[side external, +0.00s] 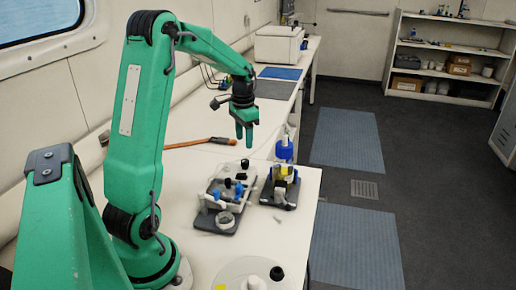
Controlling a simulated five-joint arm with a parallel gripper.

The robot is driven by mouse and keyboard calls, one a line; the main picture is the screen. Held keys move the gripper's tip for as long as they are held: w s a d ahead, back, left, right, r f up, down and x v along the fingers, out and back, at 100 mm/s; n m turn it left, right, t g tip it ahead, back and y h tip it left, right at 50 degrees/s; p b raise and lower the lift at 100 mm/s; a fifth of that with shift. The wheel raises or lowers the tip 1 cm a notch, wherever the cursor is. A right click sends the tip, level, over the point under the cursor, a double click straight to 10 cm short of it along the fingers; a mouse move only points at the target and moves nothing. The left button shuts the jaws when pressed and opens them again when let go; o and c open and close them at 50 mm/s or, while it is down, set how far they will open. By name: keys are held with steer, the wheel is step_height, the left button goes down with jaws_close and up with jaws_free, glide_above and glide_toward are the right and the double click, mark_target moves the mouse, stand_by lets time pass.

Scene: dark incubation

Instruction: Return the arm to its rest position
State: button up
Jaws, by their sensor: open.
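My green arm rises from the left of the side external view and bends over the white bench. My gripper (244,133) hangs at the arm's end, fingers pointing down, above the bench. Its jaws are open and I see nothing between them. It is behind and above the lab pieces on the near bench, apart from them.
A grey tray (228,217) with blue and black pieces, a smaller dark stand (270,197) with a yellow part, and a blue-based bottle (284,150) stand near the bench's right edge. An orange-handled tool (200,142) lies behind. Shelves (449,60) stand across the floor.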

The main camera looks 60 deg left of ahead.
steer(key=shift+d+r, duration=0.35)
steer(key=shift+d, duration=0.1)
steer(key=s+d+r+t, duration=0.25)
steer(key=d+r, duration=0.55)
steer(key=d, duration=0.4)
steer(key=s+d+r+t, duration=0.1)
steer(key=s+d+t, duration=0.2)
steer(key=s+d, duration=0.8)
steer(key=shift+s+d+r, duration=0.35)
steer(key=shift+d, duration=0.25)
steer(key=shift+c, duration=0.5)
